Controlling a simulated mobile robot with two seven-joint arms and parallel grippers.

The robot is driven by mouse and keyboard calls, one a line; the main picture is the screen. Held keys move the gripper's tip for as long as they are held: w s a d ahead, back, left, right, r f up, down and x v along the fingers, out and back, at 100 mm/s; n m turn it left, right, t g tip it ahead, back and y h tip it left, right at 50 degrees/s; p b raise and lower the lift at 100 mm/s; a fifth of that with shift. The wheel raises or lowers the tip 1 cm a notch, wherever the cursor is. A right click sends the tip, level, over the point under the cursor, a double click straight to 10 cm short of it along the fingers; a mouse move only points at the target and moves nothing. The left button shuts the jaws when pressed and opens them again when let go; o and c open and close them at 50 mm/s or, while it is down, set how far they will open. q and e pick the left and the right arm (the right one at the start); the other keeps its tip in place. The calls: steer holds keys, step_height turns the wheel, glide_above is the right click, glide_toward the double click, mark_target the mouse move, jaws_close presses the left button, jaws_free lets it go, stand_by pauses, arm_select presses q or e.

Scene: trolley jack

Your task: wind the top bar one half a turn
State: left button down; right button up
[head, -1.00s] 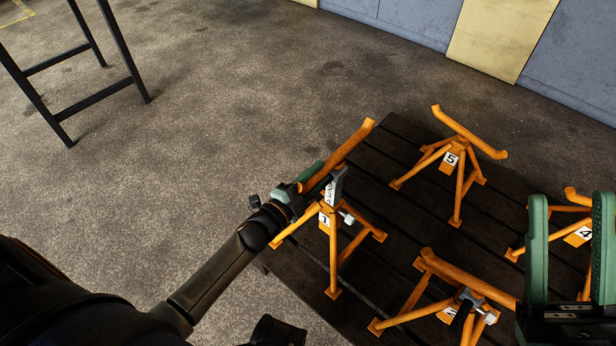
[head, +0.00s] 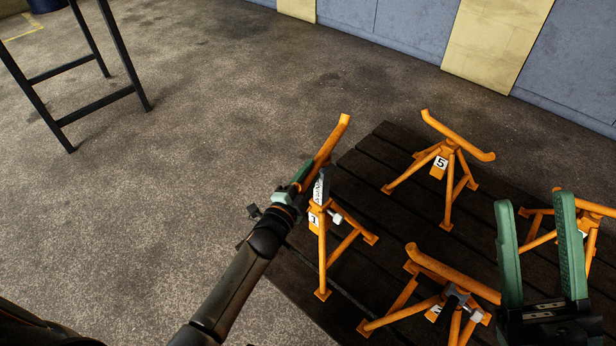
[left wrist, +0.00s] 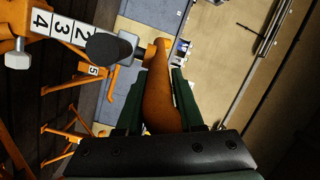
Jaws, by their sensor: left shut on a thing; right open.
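The orange top bar (head: 335,135) sits on the jack stand marked 1 (head: 322,245), at the left edge of the dark slatted platform. My left gripper (head: 303,175) is shut on this bar near its lower-left end. In the left wrist view the bar (left wrist: 160,100) lies between the two green fingers (left wrist: 158,85). A grey post with a white number strip (left wrist: 65,28) stands beside it. The bar's join to the post is partly hidden in the head view. My right gripper (head: 535,205) is open and empty at the right.
Other orange stands share the platform (head: 375,165): one marked 5 (head: 446,165) at the back, one at the front (head: 450,273), and one at the right (head: 592,207), partly behind my right gripper. A black metal frame (head: 95,107) stands at upper left. The floor between is clear.

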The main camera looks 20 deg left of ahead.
arm_select(q)
steer(key=shift+s+f, duration=0.1)
steer(key=shift+f, duration=0.15)
steer(key=c, duration=0.9)
jaws_free()
steer(key=o, duration=0.4)
steer(key=shift+r, duration=0.15)
steer(key=shift+c, duration=0.2)
arm_select(e)
steer(key=shift+d, duration=0.1)
arm_select(q)
steer(key=shift+s, duration=0.45)
steer(key=s+a+p, duration=0.1)
steer(key=s+p, duration=0.2)
steer(key=s, duration=0.8)
steer(key=shift+s+a, duration=0.2)
steer(key=shift+a, duration=0.05)
arm_select(e)
steer(key=shift+d+r+n, duration=0.15)
steer(key=shift+r+n, duration=0.15)
steer(key=shift+r, duration=1.45)
